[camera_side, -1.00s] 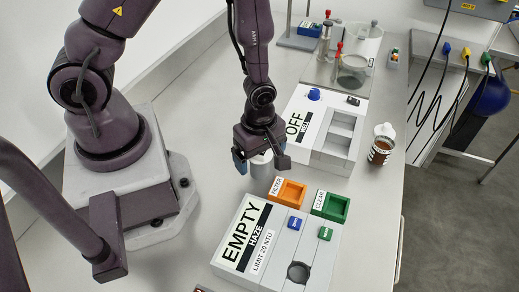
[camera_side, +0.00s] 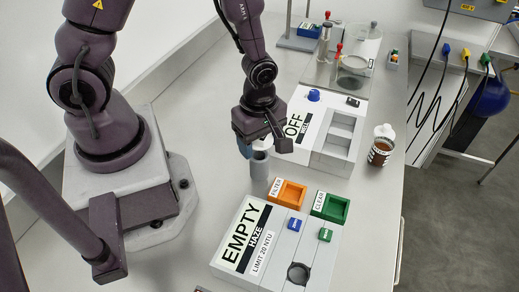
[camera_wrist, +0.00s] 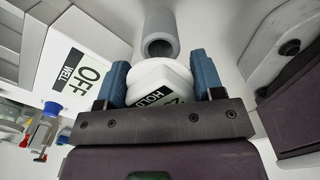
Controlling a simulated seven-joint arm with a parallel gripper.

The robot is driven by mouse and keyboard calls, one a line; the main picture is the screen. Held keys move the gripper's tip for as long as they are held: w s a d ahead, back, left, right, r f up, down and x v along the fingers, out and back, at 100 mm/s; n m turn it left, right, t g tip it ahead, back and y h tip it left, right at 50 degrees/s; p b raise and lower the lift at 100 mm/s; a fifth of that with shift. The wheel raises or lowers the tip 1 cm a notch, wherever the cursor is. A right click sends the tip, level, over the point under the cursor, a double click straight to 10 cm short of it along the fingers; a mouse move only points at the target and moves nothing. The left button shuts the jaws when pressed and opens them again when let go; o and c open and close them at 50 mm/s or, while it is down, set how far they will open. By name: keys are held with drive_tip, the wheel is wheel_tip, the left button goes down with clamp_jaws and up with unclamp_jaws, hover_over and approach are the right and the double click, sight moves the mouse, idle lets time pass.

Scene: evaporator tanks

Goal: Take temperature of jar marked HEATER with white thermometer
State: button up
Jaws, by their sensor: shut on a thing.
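My gripper (camera_side: 262,143) is shut on a white thermometer (camera_wrist: 158,75), which shows between the blue fingertips in the wrist view. Its display carries text that reads in part "HOLD". No HEATER label is readable in either view. A jar (camera_side: 381,148) with brown contents stands at the right table edge, its marking unreadable.
A white box marked EMPTY HAZE (camera_side: 262,262) lies in front, with an orange FILTER tray (camera_side: 288,194) and a green CLEAR tray (camera_side: 331,207) behind it. A white box marked OFF (camera_side: 318,135) is right of my gripper. Glassware (camera_side: 352,60) stands at the back.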

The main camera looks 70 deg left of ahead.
wheel_tip(320, 180, up, 5)
drive_tip(key=shift+f, duration=0.7)
drive_tip(key=w+d, duration=0.4)
drive_tip(key=w, duration=1)
drive_tip(key=w+d+f, duration=0.1)
drive_tip(key=w+d, duration=0.3)
drive_tip(key=w, duration=1)
drive_tip(key=shift+f, duration=0.1)
